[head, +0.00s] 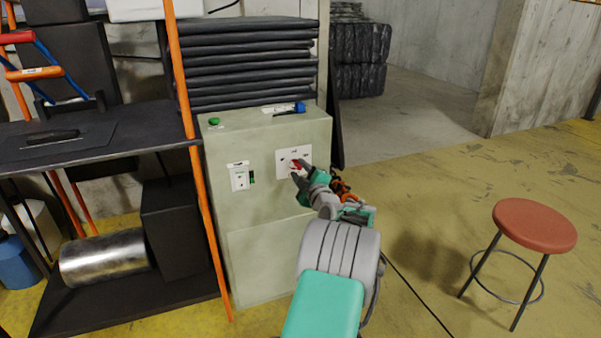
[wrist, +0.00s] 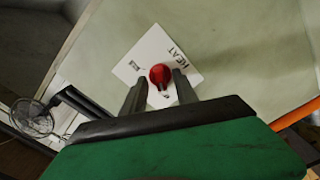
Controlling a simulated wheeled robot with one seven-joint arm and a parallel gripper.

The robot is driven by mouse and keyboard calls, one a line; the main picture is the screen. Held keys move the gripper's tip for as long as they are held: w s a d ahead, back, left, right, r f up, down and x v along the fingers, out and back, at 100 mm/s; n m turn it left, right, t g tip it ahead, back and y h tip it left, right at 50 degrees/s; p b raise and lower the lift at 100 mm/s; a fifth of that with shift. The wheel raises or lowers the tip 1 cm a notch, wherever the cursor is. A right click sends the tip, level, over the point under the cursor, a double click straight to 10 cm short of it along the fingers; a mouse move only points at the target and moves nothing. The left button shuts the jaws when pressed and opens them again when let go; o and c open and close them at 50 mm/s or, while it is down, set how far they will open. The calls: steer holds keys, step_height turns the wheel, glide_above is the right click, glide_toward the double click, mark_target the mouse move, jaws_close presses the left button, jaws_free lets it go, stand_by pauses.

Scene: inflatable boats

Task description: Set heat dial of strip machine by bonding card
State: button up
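The strip machine (head: 265,245) is a pale green-grey cabinet beside the dark shelf in the head view. The heat dial (wrist: 160,75) is a red knob on a white plate (wrist: 148,51) marked HEAT. In the head view the plate is on the machine's front, and my gripper partly covers the dial. My gripper (head: 297,169) is open at the dial, its two fingers apart, with the tips close to either side of the knob. I cannot tell whether they touch it. No bonding card can be made out for certain; small print on the plate is unreadable.
A second white plate (head: 241,177) with a switch is left of the dial. A green button (head: 214,121) and a blue-ended item (head: 299,108) are on top. An orange pole (head: 186,110) stands at the left. A red stool (head: 535,226) stands on open floor at right.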

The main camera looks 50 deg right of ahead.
steer(key=shift+c, duration=0.4)
jaws_close()
steer(key=shift+s+d+r, duration=0.1)
steer(key=shift+d, duration=0.05)
